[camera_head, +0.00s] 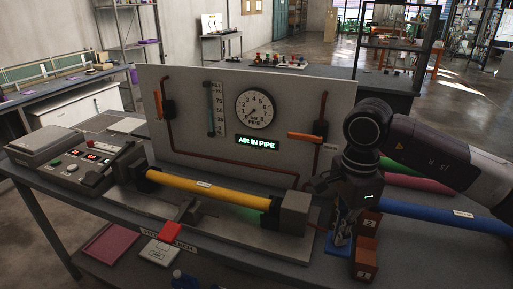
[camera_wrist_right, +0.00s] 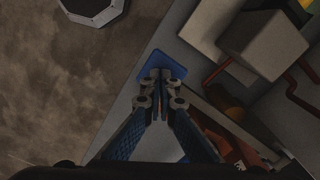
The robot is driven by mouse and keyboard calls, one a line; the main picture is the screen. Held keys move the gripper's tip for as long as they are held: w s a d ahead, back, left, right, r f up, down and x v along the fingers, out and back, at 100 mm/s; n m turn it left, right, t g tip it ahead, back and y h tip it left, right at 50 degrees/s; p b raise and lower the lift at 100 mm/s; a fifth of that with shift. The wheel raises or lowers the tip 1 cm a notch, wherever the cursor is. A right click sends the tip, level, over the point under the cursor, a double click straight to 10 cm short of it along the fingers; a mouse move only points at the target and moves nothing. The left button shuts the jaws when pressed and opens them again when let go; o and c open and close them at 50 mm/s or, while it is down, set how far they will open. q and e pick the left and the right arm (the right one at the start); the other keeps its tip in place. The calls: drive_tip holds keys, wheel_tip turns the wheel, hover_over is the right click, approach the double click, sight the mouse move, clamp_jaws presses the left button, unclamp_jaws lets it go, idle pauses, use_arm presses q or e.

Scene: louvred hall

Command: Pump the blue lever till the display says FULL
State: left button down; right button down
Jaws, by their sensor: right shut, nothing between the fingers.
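The display (camera_head: 257,142) on the upright panel reads AIR IN PIPE in green letters. A blue pad (camera_head: 337,250), which looks like part of the blue lever, is low at the bench's right end. My right gripper (camera_head: 342,236) points down over this pad with its fingers shut and empty. In the right wrist view the fingertips (camera_wrist_right: 161,76) overlap the blue pad (camera_wrist_right: 180,71); I cannot tell whether they touch it. The rest of the lever is hidden behind my gripper or hard to make out. My left gripper is not in view.
A yellow pipe (camera_head: 208,188) lies clamped across the bench, with a grey block (camera_head: 293,212) at its right end. The panel carries a round gauge (camera_head: 254,109) and orange handles. Red-brown boxes (camera_head: 366,262) stand just right of my gripper. A blue pipe (camera_head: 430,214) extends right.

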wheel_tip(320, 180, up, 11)
drive_tip(key=p, duration=0.6)
drive_tip(key=shift+w+f, duration=0.1)
drive_tip(key=shift+w, duration=0.05)
wheel_tip(320, 180, down, 10)
drive_tip(key=b, duration=0.8)
drive_tip(key=shift+f, duration=0.2)
wheel_tip(320, 180, up, 10)
drive_tip(key=p, duration=0.6)
drive_tip(key=shift+r+p, duration=0.25)
drive_tip(key=shift+p, duration=0.1)
wheel_tip(320, 180, up, 6)
drive_tip(key=p, duration=0.4)
